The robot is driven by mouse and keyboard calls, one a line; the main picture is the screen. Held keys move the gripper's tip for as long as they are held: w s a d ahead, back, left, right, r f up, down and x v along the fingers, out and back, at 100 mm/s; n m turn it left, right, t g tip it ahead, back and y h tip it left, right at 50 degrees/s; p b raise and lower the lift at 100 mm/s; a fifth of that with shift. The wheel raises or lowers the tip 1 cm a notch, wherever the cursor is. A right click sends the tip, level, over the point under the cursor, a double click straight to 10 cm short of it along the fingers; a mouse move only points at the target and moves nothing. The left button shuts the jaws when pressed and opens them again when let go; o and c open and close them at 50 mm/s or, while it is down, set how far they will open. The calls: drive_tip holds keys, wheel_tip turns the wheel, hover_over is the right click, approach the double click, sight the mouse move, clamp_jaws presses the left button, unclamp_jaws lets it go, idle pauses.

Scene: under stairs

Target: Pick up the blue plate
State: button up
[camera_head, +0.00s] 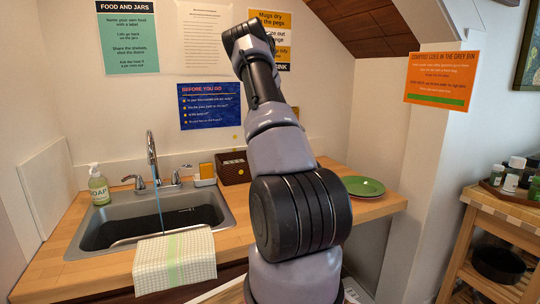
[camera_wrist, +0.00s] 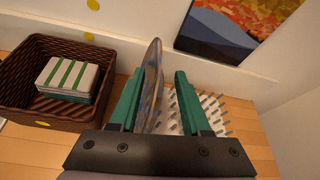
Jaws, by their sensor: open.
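In the wrist view a thin plate (camera_wrist: 154,72) with blue and grey-brown mottling stands on edge, seen nearly edge-on. Its foot is among the grey pegs of a white rack (camera_wrist: 207,104). My gripper (camera_wrist: 158,76) is open, with one teal finger on each side of the plate. The plate is closer to the left finger; I cannot tell whether they touch. The rack's near part is hidden by the fingers and palm. In the head view my arm hides the gripper, the rack and this plate.
A brown woven basket (camera_wrist: 28,105) holding a green-striped folded cloth (camera_wrist: 68,76) is left of the rack. A green plate (camera_head: 363,186) lies flat at the counter's right. A sink (camera_head: 150,225), faucet (camera_head: 152,155) and soap bottle (camera_head: 98,186) are left. The wall is close behind.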

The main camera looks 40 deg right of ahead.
drive_tip(key=shift+x, duration=1.2)
clamp_jaws()
drive_tip(key=shift+s, duration=0.15)
idle(0.3)
